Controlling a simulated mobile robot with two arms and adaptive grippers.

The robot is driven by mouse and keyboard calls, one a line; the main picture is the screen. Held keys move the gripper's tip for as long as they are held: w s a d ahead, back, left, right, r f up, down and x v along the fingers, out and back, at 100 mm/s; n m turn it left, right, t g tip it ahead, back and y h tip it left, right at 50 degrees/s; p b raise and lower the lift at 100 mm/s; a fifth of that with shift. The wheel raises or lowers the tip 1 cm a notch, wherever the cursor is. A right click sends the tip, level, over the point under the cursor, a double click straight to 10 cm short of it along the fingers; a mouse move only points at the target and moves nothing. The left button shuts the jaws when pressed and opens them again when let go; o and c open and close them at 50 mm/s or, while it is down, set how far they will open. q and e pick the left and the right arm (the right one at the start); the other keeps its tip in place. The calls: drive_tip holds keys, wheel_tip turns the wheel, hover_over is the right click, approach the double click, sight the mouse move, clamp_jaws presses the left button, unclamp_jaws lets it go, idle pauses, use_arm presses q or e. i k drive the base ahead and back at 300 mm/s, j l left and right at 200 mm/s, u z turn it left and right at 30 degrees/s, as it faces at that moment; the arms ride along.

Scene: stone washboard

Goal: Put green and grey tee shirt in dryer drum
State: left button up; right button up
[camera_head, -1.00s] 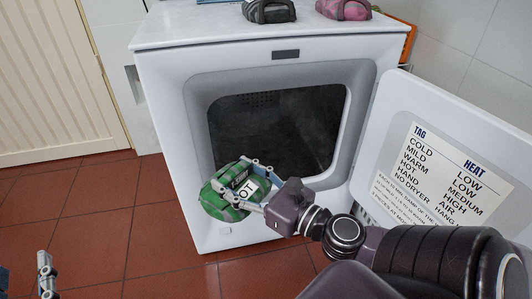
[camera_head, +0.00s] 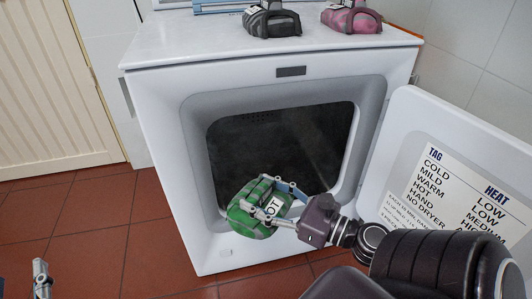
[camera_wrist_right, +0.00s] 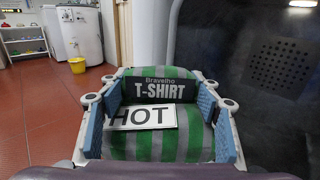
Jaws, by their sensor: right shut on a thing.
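The green and grey tee shirt (camera_head: 246,215) is a rolled, striped bundle with a "HOT" label. My right gripper (camera_head: 266,198) is shut on it and holds it at the lower left of the dryer opening. In the right wrist view the shirt (camera_wrist_right: 150,146) sits between the two blue finger pads, with "T-SHIRT" and "HOT" tags showing. The dryer drum (camera_head: 285,140) is a dark, open cavity behind and to the right of the shirt. My left gripper (camera_head: 40,275) shows only in part at the lower left; its opening is unclear.
The dryer door (camera_head: 400,165) stands open to the right, beside my right arm. The dryer top (camera_head: 210,45) carries a grey striped bundle (camera_head: 270,20) and a pink one (camera_head: 350,18). A yellow bucket (camera_wrist_right: 77,65) stands on the tiled floor. Floor at left is clear.

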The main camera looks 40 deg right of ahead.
sight(244, 174)
drive_tip(key=i+l, duration=0.9)
drive_tip(key=i, duration=0.15)
